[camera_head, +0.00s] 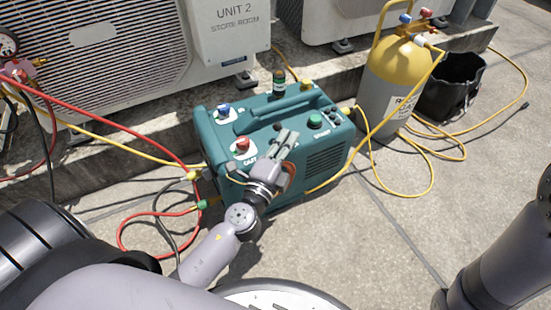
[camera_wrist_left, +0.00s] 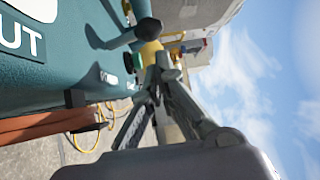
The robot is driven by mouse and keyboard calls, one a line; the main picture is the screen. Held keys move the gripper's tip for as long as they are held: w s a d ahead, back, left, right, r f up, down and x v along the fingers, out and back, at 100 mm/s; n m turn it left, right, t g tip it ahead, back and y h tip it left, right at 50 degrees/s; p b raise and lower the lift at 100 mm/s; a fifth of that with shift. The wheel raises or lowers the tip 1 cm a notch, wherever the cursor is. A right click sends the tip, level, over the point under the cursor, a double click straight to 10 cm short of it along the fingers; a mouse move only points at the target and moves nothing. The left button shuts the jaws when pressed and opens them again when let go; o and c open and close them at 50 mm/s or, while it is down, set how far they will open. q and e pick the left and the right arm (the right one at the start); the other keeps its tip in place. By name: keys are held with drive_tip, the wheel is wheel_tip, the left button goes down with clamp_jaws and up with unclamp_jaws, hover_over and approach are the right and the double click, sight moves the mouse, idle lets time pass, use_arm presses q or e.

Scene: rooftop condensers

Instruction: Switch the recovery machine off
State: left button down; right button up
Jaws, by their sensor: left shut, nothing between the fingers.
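The teal recovery machine (camera_head: 318,162) stands on the ground in the middle of the head view; its teal top also fills the upper left of the left wrist view (camera_wrist_left: 62,72). On its top are a blue knob (camera_head: 223,110), a red knob (camera_head: 242,146) by the "OUT" label and a green button (camera_head: 315,120), which also shows in the wrist view (camera_wrist_left: 129,63). A black knob (camera_wrist_left: 138,33) stands near the fingertips in the wrist view. My left gripper (camera_head: 290,134) is shut and empty over the machine's top; contact cannot be told. My right gripper is out of view.
A yellow-topped grey cylinder (camera_head: 382,88) and a black bucket (camera_head: 452,92) stand right of the machine. Yellow hoses (camera_head: 432,172) and red hoses (camera_head: 122,238) lie on the ground. Condenser units (camera_head: 228,35) stand behind. The paving at front right is mostly clear.

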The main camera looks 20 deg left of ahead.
use_arm(q)
drive_tip(key=s+f, duration=0.1)
drive_tip(key=s, duration=0.9)
drive_tip(key=shift+r, duration=0.1)
